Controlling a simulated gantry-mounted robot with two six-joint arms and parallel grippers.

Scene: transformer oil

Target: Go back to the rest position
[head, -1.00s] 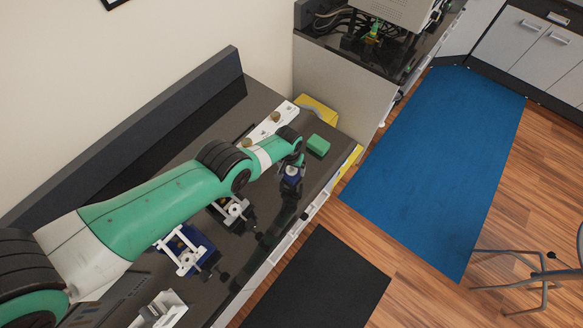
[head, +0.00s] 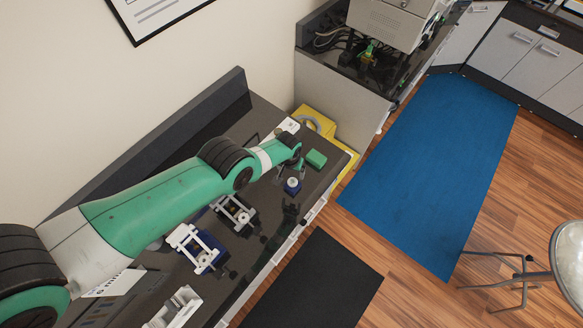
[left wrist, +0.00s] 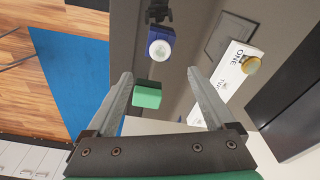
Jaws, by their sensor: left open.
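My left gripper (left wrist: 160,100) is open and empty in the left wrist view, its two fingers spread wide. In the head view the left gripper (head: 298,163) is near the far end of the dark bench, and its fingers are hard to make out. A small blue item with a white round top (head: 292,186) stands on the bench just in front of it; it also shows in the left wrist view (left wrist: 161,46). A green block (head: 316,158) lies to its right; in the left wrist view the block (left wrist: 147,94) shows between the fingers, below them. My right gripper is not in view.
White-framed fixtures (head: 196,248) and (head: 235,212) stand along the bench (head: 262,262). A white labelled board (left wrist: 236,68) with a tan knob lies near the gripper. A blue mat (head: 430,170) covers the floor at right.

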